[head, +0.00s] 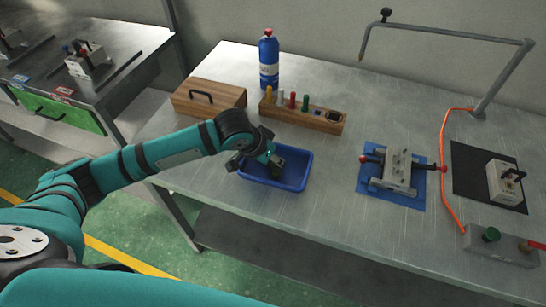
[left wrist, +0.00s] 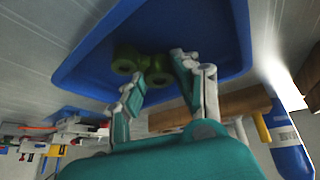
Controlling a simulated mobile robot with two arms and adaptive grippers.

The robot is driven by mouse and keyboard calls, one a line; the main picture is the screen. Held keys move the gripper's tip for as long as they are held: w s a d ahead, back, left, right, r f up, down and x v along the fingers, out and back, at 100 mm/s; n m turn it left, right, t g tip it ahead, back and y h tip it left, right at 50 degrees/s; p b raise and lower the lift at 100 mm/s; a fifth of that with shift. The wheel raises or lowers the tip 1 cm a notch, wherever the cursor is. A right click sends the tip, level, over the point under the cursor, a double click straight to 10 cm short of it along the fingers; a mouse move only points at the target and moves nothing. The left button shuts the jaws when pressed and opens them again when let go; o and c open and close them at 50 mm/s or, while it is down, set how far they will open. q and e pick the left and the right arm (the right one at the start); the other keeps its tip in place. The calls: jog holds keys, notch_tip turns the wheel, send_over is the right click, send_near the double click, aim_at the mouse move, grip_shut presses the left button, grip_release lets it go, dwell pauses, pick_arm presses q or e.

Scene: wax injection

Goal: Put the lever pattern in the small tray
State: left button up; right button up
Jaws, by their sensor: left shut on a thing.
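The small tray (head: 303,177) is a shallow blue tray on the steel table, just left of the table's middle. It also shows in the left wrist view (left wrist: 85,75). My left gripper (head: 268,158) is over and partly inside the tray. In the left wrist view its fingers (left wrist: 158,82) are closed on a dark green piece with round, holed ends, the lever pattern (left wrist: 126,60). The pattern is within the tray's outline; whether it touches the tray floor I cannot tell. My right gripper is not in view.
Behind the tray stand a wooden rack (head: 325,122) with coloured tools, a wooden box (head: 207,97) and a blue bottle (head: 268,62). To the right, a metal mould (head: 398,172) rests on a blue mat. An orange hose (head: 443,150) runs beyond it. Table between tray and mat is clear.

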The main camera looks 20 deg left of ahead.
pick_arm(q)
jog(key=shift+s+f, duration=0.45)
jog(key=shift+f, duration=0.35)
jog(key=o, duration=0.7)
jog(key=shift+o, duration=1.3)
jog(key=shift+w+f, duration=0.2)
jog(key=shift+w, duration=0.05)
jog(key=shift+r, duration=0.2)
jog(key=shift+r, duration=0.35)
jog(key=v, duration=1.2)
jog(key=shift+w+r, duration=0.2)
jog(key=shift+r, duration=0.3)
